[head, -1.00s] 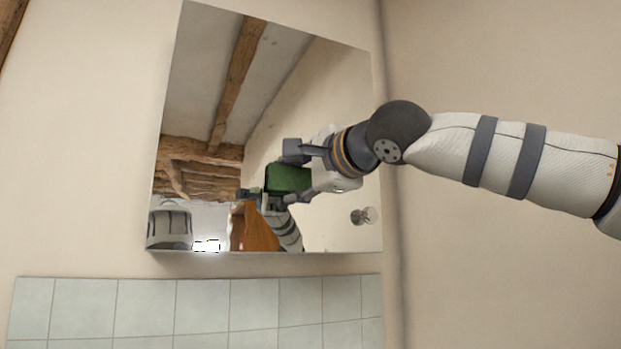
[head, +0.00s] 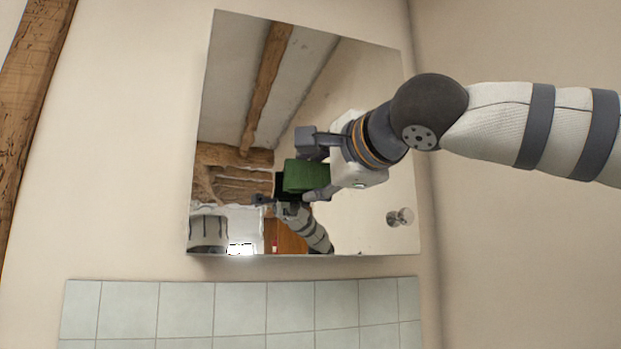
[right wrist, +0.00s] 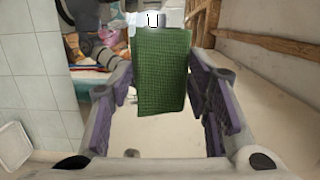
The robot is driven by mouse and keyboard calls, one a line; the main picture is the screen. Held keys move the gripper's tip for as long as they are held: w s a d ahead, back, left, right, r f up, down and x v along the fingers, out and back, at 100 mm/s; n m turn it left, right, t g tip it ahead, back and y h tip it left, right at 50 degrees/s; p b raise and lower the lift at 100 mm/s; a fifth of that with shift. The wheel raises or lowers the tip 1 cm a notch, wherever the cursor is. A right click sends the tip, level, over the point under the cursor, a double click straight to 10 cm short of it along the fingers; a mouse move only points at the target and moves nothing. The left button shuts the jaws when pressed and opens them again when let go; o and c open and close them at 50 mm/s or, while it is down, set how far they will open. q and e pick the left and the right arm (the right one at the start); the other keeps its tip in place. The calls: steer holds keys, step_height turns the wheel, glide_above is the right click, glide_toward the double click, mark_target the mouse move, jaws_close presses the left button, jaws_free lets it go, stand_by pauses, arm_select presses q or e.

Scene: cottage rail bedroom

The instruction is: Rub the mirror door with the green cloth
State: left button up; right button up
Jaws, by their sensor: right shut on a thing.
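The mirror door (head: 360,225) hangs on the wall, with a round knob (head: 400,217) near its lower right corner. My right gripper (head: 312,168) is in front of the mirror's middle, shut on the green cloth (head: 305,176). The cloth sticks out left of the fingers, toward the glass. Its reflection lies close beside it; I cannot tell whether cloth and glass touch. In the right wrist view the textured cloth (right wrist: 163,70) stands between the two purple-padded fingers, hiding part of the mirror. My left gripper is not in view.
Pale green tiles (head: 235,308) run along the wall below the mirror. A side wall (head: 510,250) stands close on the right. A timber beam (head: 30,110) is at the far left. The beams and the arm inside the glass are reflections.

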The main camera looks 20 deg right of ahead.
steer(key=shift+s, duration=1.45)
steer(key=s, duration=0.3)
steer(key=shift+d, duration=0.1)
